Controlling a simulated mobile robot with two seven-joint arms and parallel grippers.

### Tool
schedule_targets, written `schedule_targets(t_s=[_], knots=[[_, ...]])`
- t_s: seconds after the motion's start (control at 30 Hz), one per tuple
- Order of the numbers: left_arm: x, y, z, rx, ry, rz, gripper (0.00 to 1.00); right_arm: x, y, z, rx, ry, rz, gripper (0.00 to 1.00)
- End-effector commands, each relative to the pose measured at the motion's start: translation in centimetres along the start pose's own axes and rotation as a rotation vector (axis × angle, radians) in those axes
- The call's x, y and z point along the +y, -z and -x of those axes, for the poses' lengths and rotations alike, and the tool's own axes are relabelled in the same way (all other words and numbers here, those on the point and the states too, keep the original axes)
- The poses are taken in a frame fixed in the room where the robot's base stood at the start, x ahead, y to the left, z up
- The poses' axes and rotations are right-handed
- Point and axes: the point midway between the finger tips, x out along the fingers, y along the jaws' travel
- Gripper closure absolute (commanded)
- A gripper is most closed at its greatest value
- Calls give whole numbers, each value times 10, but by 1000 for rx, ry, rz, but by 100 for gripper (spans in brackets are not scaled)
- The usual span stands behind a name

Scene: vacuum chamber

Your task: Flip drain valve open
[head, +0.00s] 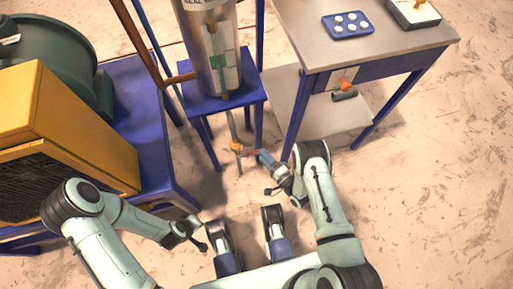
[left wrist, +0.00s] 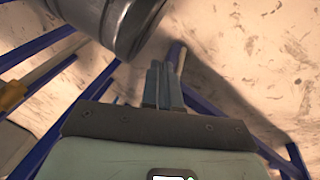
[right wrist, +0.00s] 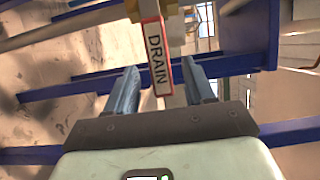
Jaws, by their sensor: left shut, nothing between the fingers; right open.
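The drain valve (head: 237,148) is a small brass-orange body on a thin pipe below the steel cylinder, with a short reddish lever beside it. In the right wrist view, the red-edged "DRAIN" lever (right wrist: 154,50) hangs from the brass valve body (right wrist: 178,22) and shows between my fingertips. My right gripper (head: 261,156) is open, at the lever's right end in the head view; whether a finger touches the lever cannot be told. My left gripper (left wrist: 160,82) is shut and empty, low and well left of the valve.
The steel cylinder (head: 209,50) stands on a blue stand (head: 240,93), whose legs flank the drain pipe. A grey-topped table (head: 350,47) with blue legs is close on the right. A yellow box (head: 75,125) on a blue bench is at the left. Bare floor lies at right.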

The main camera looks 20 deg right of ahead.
Motion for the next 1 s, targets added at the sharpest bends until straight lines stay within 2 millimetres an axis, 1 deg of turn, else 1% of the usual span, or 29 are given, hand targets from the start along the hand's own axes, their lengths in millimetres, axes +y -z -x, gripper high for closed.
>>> schedule_targets(t_s=[0.03, 0.1, 0.2, 0.3, 0.43, 0.7, 0.77, 0.8, 0.87, 1.0], knots=[[-5, -5, -6, -16, 8, 4, 100, 1, -1, -12, -4, 3, 3, 47], [-9, -11, -10, -35, 16, 9, 100, 1, -1, -24, -3, 3, 2, 47], [-14, -18, -14, -59, 26, 15, 100, 1, 0, -39, -2, 2, 2, 47], [-19, -23, -16, -75, 34, 19, 100, 1, 0, -48, 0, 0, 2, 47], [-21, -27, -18, -85, 38, 22, 100, 0, 0, -54, 0, -1, 1, 47], [-21, -27, -17, -87, 39, 23, 100, 0, 0, -55, 1, -1, 1, 47], [-21, -27, -17, -87, 39, 23, 100, 0, 0, -55, 1, -1, 1, 66], [-21, -27, -17, -87, 39, 23, 100, 0, 0, -55, 1, -1, 1, 79], [-21, -27, -17, -87, 39, 23, 100, 0, 0, -55, 1, -1, 1, 99], [-21, -27, -17, -86, 38, 23, 100, 0, 0, -55, 1, -1, 2, 100]])
